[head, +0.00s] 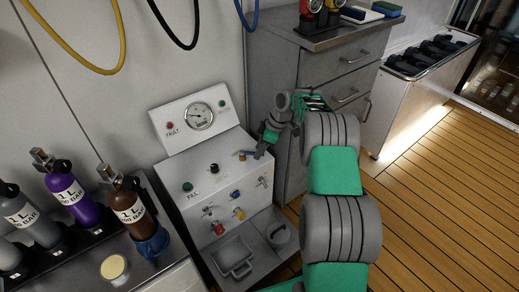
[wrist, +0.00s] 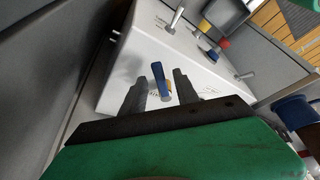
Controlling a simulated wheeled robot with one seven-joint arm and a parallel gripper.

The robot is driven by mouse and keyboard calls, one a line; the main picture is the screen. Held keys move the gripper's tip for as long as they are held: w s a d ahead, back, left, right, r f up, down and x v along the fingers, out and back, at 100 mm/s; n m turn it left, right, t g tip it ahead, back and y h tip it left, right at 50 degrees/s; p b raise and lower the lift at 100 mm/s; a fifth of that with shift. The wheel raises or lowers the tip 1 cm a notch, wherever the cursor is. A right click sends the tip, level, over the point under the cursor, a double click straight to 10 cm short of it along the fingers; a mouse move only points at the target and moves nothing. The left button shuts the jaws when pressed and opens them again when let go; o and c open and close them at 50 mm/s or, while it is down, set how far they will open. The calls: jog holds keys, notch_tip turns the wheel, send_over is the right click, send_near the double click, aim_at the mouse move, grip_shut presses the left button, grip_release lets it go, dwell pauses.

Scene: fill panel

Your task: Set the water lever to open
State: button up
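The fill panel (head: 205,165) is a white box with a gauge and several valves. My gripper (wrist: 160,90) is open, with one dark finger on each side of the blue lever and gaps showing.
Lower on the panel are a blue knob (head: 235,194), a yellow knob (head: 239,213), a red knob (head: 218,228) and metal levers. Bottles (head: 130,207) stand at the left. A grey drawer cabinet (head: 335,65) stands close behind my arm. The wooden floor at right is clear.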

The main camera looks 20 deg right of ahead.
jog(key=p+v, duration=0.2)
jog(key=v, duration=0.6)
jog(key=shift+p, duration=0.35)
